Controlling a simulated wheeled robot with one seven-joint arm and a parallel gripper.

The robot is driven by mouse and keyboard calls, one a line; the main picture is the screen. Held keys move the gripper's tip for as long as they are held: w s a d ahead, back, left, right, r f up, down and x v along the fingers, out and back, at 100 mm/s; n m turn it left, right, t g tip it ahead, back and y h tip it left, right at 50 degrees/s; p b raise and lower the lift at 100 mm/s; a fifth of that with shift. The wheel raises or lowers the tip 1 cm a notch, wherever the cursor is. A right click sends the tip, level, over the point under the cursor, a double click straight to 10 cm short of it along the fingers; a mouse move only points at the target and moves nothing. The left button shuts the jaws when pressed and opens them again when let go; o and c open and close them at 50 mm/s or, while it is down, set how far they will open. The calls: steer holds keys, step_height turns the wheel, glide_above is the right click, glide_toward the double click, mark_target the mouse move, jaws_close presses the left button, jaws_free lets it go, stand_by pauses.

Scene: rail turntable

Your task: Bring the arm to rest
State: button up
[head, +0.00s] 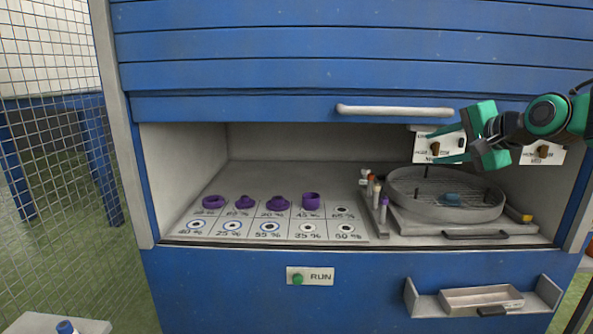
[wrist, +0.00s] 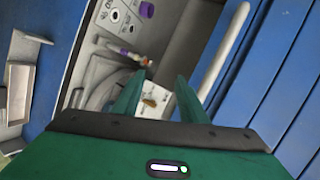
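My gripper (head: 434,147) is green and sits at the right of the head view, in front of the cabinet opening and above the round turntable (head: 400,203). Its two fingers are apart, with nothing held between them. In the wrist view my gripper (wrist: 157,95) also shows spread fingers, with a white switch panel (wrist: 155,102) seen beyond and between them. The fingers partly cover this panel (head: 421,146) in the head view. I cannot tell whether a finger touches it.
A label board (head: 277,238) holds several purple pieces at left. Small vials (head: 376,192) stand beside the turntable, which carries a blue piece (head: 449,199). A pale handle (head: 394,111) runs along the raised blue shutter. A RUN button (head: 298,279) and an open tray (head: 481,299) are below.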

steer(key=s+d+f+n+g+h, duration=0.1)
steer(key=s+f+g, duration=0.3)
steer(key=s+f, duration=0.4)
steer(key=s+d+f+n+g, duration=0.1)
steer(key=s+f+n+g, duration=0.2)
steer(key=s+f, duration=0.6)
steer(key=s+d+f+n+g+h, duration=0.1)
steer(key=s+f+g, duration=0.5)
steer(key=s, duration=1.3)
step_height(320, 180, down, 2)
steer(key=shift+s+d+f+n+h, duration=0.35)
steer(key=shift+d+n, duration=0.2)
steer(key=shift+n, duration=0.55)
steer(key=shift+r, duration=0.1)
steer(key=shift+w+f, duration=0.25)
steer(key=shift+w, duration=0.35)
